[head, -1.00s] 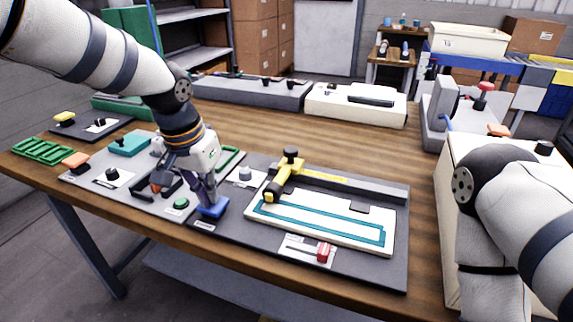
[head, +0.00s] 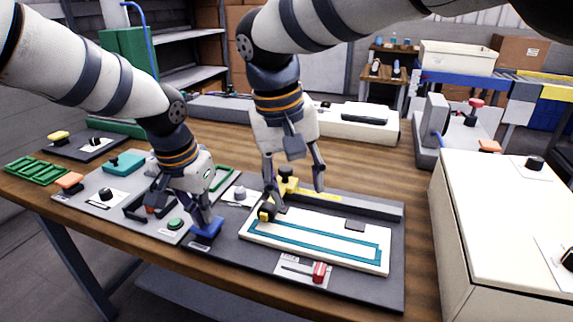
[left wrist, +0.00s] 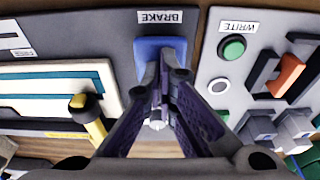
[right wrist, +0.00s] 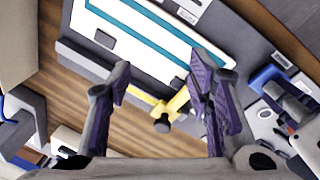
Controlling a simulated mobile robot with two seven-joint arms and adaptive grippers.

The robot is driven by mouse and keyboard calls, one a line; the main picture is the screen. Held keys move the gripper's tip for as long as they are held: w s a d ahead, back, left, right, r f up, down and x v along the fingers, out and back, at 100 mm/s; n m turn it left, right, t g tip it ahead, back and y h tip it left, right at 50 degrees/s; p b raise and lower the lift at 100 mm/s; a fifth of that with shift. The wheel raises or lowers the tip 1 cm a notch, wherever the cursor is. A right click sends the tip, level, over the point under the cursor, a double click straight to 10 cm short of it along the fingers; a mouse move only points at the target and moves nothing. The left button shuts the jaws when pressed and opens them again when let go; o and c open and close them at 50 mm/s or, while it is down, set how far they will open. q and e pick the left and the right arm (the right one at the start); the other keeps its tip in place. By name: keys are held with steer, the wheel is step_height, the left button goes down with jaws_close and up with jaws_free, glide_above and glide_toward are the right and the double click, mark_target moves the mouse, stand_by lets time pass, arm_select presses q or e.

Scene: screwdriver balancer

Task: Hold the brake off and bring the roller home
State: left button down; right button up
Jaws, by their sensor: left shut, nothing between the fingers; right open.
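The blue brake pad (head: 208,229) sits on the dark board under my left gripper (head: 207,218). In the left wrist view the same pad (left wrist: 160,47) has a BRAKE label beside it. My left gripper is shut, its tips at the pad; whether they press it down I cannot tell. The yellow roller arm (head: 289,187) lies at the left end of the white plate (head: 330,255) with the teal outline. My right gripper (head: 298,198) is open above the roller arm. In the right wrist view the yellow arm (right wrist: 178,104) and its dark knob (right wrist: 162,126) show between the spread fingers.
A red-handled lever (head: 319,271) is on the board's front. A grey rail (head: 370,204) runs behind the plate. A green button (head: 175,224) and other controls lie left of the brake. A cream cabinet (head: 500,210) stands at the right.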

mark_target(286, 168)
steer(key=w+r+n+t+y, duration=0.3)
steer(key=w+r+y, duration=0.15)
steer(key=w, duration=0.65)
steer(key=shift+h, duration=0.35)
steer(key=x, duration=0.7)
steer(key=d+x, duration=0.1)
steer(key=x, duration=0.3)
steer(key=shift+w+f, duration=0.2)
jaws_close()
